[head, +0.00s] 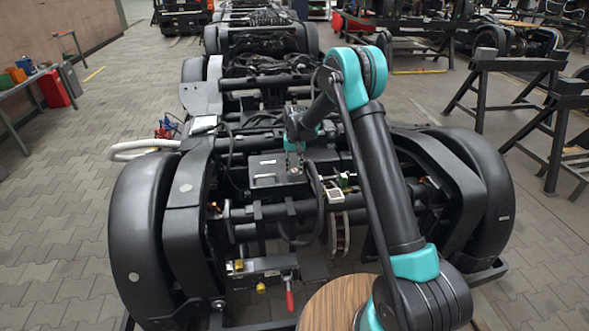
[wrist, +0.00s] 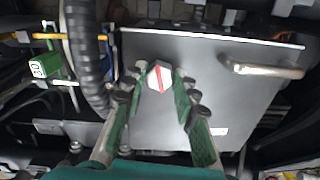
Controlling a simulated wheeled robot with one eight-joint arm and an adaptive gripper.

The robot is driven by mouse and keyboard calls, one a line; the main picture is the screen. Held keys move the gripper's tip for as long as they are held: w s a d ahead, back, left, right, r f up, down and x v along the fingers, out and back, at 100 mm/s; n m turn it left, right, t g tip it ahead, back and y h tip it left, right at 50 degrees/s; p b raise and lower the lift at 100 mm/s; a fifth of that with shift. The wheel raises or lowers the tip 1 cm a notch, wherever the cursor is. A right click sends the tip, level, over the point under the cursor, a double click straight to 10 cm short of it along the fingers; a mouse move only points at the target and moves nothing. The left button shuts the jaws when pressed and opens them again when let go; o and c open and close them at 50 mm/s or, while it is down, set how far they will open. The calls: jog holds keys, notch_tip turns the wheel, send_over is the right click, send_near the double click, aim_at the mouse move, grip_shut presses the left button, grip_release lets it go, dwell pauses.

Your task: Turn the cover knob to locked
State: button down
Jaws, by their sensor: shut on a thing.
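The cover knob (wrist: 158,79) is a light, faceted knob with a red stripe, on a flat grey cover (wrist: 225,110) in the wrist view. The stripe runs nearly up and down, tilted slightly. My gripper (wrist: 159,73) has a green finger on each side of the knob and is shut on it. In the head view my gripper (head: 293,168) reaches down onto the dark cover box (head: 265,182) in the middle of the bogie. The knob is hard to make out there. I cannot read any lock marking.
A bar handle (wrist: 262,70) stands on the cover's right side. A thick black corrugated hose (wrist: 86,55) and a green connector (wrist: 46,65) lie to the left.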

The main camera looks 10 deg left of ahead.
aim_at(294, 170)
jog(key=shift+m, duration=1.3)
jog(key=c, duration=1.2)
grip_release()
notch_tip(294, 170, up, 12)
